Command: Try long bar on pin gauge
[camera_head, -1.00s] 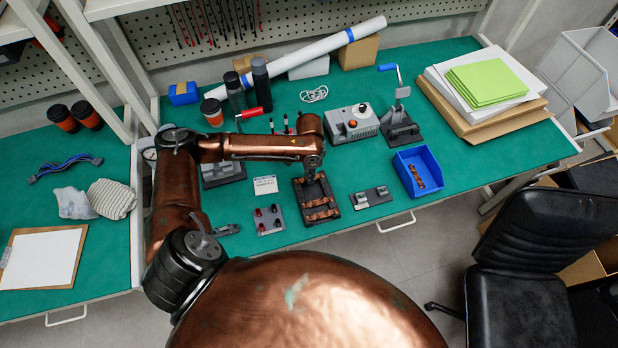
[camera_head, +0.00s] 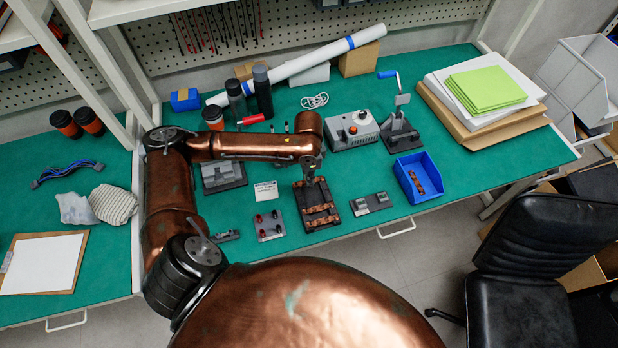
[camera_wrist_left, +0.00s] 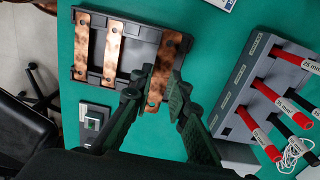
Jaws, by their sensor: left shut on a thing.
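My left gripper (camera_wrist_left: 168,88) is shut on a long copper bar (camera_wrist_left: 164,68) with holes, at one side of the dark tray in the left wrist view. In the head view this gripper (camera_head: 311,179) is over the far end of the tray (camera_head: 337,219) and hides part of it. Two other copper bars (camera_wrist_left: 112,55) (camera_wrist_left: 82,45) lie in the tray. My right gripper is out of view.
A small grey fixture (camera_head: 371,203) stands right of the tray, and a blue bin (camera_head: 436,190) with copper pieces stands beyond it. A white card (camera_head: 266,191) lies behind the gauge. A grey box with knobs (camera_head: 352,128) and a lever press (camera_head: 400,132) stand behind.

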